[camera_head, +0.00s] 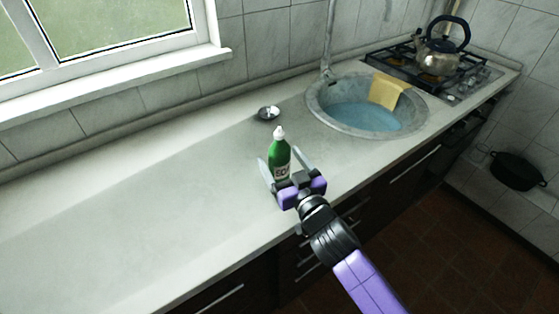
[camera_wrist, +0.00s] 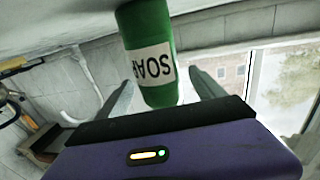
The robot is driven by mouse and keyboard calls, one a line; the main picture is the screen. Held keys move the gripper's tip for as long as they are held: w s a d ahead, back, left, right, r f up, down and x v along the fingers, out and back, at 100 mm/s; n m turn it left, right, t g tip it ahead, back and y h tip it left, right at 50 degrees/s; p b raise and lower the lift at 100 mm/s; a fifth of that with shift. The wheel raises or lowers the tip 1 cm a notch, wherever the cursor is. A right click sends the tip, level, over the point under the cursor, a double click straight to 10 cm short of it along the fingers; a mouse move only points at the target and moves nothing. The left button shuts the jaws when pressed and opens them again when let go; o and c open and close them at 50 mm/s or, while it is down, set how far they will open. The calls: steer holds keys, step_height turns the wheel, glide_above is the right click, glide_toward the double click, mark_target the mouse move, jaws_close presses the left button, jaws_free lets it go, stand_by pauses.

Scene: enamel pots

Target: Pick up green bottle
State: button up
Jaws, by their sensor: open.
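The green bottle (camera_head: 279,154) has a white cap and a white label reading SOAP. It stands upright on the grey counter (camera_head: 150,220). My gripper (camera_head: 283,171) is open in the head view, with one finger on each side of the bottle. In the wrist view the green bottle (camera_wrist: 149,50) appears upside down between the spread fingers of my gripper (camera_wrist: 162,85). Space shows between the bottle and each finger there. The bottle's lower part is partly hidden by my gripper in the head view.
A small dark round item (camera_head: 268,113) lies on the counter behind the bottle. A round sink (camera_head: 322,108) with a yellow cloth (camera_head: 387,91) on its rim is to the right. A kettle (camera_head: 440,57) stands on the stove (camera_head: 405,60). The counter's left side is clear.

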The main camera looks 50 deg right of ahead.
steer(key=p+x, duration=0.1)
steer(key=x, duration=0.2)
steer(key=shift+w+d+r+p, duration=0.15)
steer(key=shift+w+d+p, duration=0.05)
steer(key=shift+w+p, duration=0.1)
steer(key=shift+w+d, duration=0.2)
steer(key=shift+w, duration=0.1)
jaws_close()
